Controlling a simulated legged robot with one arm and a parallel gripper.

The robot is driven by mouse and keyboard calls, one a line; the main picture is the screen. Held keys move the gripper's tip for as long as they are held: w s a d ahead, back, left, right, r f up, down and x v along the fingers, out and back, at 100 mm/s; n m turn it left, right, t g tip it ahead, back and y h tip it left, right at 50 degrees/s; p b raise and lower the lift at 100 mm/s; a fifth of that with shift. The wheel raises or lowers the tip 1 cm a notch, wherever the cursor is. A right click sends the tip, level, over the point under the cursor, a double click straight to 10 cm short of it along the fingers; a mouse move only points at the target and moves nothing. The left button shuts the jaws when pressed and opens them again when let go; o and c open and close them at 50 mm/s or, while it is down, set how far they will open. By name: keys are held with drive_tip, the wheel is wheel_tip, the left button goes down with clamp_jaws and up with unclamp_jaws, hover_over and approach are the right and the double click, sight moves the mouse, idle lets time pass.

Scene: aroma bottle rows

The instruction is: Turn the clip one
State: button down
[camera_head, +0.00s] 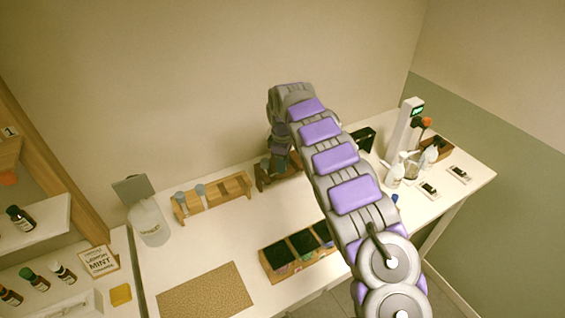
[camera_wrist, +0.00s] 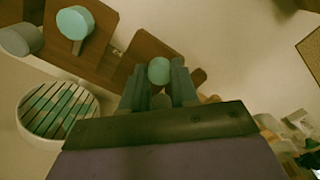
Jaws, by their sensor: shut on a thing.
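My gripper (camera_head: 279,160) is at the dark wooden rack (camera_head: 264,182) by the back wall. In the wrist view my gripper (camera_wrist: 159,88) is shut on a small piece with a round teal top (camera_wrist: 159,70). The lower part of this piece is hidden between the fingers. The brown rack (camera_wrist: 158,48) lies beneath it. Another teal-topped piece (camera_wrist: 75,22) stands at the rack's upper left, apart from the fingers. I cannot tell which thing is the clip.
A light wooden rack (camera_head: 228,190) with grey-topped vials (camera_head: 180,198) stands left of my gripper. A round slatted container (camera_wrist: 58,108) is close by in the wrist view. A compartment tray (camera_head: 279,275) and cork mat (camera_head: 208,293) lie in front. The tabletop between is clear.

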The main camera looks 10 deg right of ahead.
drive_tip(key=shift+r, duration=0.1)
drive_tip(key=shift+r+m+p, duration=0.1)
drive_tip(key=shift+m+p, duration=0.5)
drive_tip(key=shift+m, duration=0.1)
drive_tip(key=shift+m+p, duration=0.8)
drive_tip(key=shift+m, duration=0.4)
drive_tip(key=m+p, duration=0.2)
drive_tip(key=m, duration=0.3)
drive_tip(key=shift+w+a, duration=0.1)
drive_tip(key=m+p, duration=0.1)
drive_tip(key=m, duration=0.4)
drive_tip(key=shift+p, duration=0.4)
drive_tip(key=shift+m+p, duration=0.4)
drive_tip(key=shift+m, duration=1.6)
